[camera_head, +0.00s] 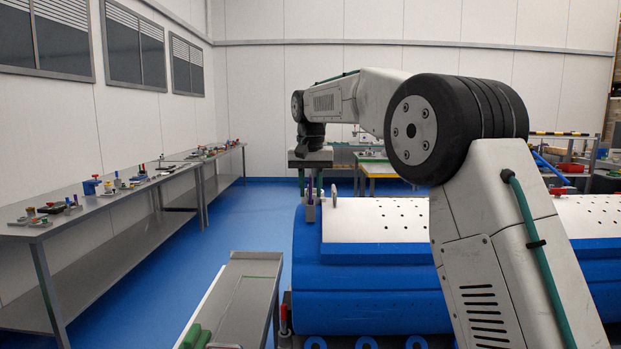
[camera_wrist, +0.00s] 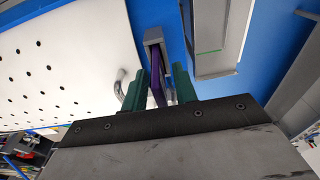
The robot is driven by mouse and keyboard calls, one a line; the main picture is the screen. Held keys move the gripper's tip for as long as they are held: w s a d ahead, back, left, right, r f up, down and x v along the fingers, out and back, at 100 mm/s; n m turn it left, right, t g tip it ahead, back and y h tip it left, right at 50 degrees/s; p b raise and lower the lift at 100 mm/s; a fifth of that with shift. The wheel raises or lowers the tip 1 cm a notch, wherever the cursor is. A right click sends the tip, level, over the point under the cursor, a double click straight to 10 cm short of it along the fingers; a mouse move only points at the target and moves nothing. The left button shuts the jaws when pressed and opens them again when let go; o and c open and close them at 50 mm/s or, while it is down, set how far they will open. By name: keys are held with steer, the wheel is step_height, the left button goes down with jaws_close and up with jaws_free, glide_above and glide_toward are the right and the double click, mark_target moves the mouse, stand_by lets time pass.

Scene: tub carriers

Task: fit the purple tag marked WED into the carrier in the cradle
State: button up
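My gripper (camera_wrist: 163,77) points down over the left end of the blue machine, its two green fingers apart. The purple tag (camera_wrist: 157,88) stands between the fingers, nearer the left one in the wrist view, with a gap visible towards the right one. Its far end meets the slotted grey carrier (camera_wrist: 154,36); how deep it sits is hidden. In the head view the tag (camera_head: 310,190) shows as a thin purple strip above the grey carrier (camera_head: 310,213). The WED marking is not readable, and the cradle cannot be made out apart from the carrier.
A bent metal handle (camera_wrist: 121,84) stands close beside the left finger, on the perforated white panel (camera_head: 376,220). A grey tray-like bench (camera_head: 262,265) is to the left. Long tables (camera_head: 95,210) with small items line the left wall. Blue floor (camera_head: 225,225) lies clear between.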

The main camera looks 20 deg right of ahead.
steer(key=r, duration=0.4)
steer(key=s+r, duration=0.1)
steer(key=r, duration=0.7)
steer(key=shift+s+a, duration=0.25)
steer(key=s+d+f+n, duration=0.1)
steer(key=s+f, duration=0.1)
steer(key=s, duration=1)
steer(key=s+d+f+n, duration=0.1)
steer(key=s+d+f, duration=0.1)
steer(key=s, duration=1)
steer(key=s+f+n, duration=0.1)
steer(key=s+f, duration=1.9)
steer(key=s, duration=0.3)
steer(key=shift+s+d+n, duration=0.25)
steer(key=shift+s+n, duration=0.05)
steer(key=shift+d, duration=0.1)
